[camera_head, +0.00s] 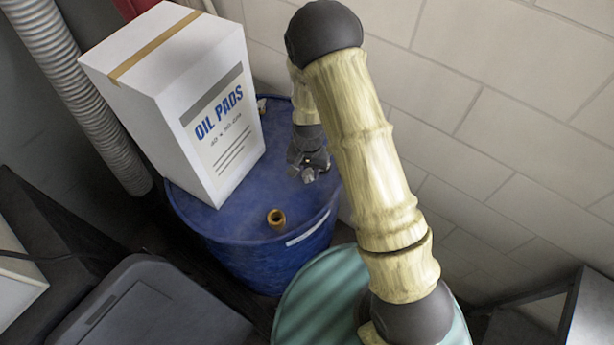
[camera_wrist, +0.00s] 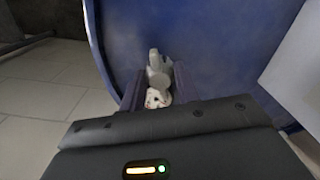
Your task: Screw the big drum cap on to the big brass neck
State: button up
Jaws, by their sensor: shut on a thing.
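The big brass neck (camera_head: 277,217) stands up from the blue drum's top, near its front edge, with its round mouth open and bare. My gripper (camera_head: 308,170) is over the right part of the drum top, behind and to the right of the neck and apart from it. In the wrist view, my gripper is shut on a pale grey cap (camera_wrist: 158,72) with an upright lug and a whitish, speckled lower part. The fingers stand on both sides of the cap and hide part of it. The neck does not show in the wrist view.
A white OIL PADS box (camera_head: 205,120) stands on the blue drum (camera_head: 255,252), left of my gripper. A green drum (camera_head: 312,300) stands in front, a block wall (camera_head: 510,130) at right, a dark bin (camera_head: 150,305) at left.

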aim_at(308, 171)
jog(key=shift+r+p, duration=1.3)
jog(key=shift+r, duration=0.7)
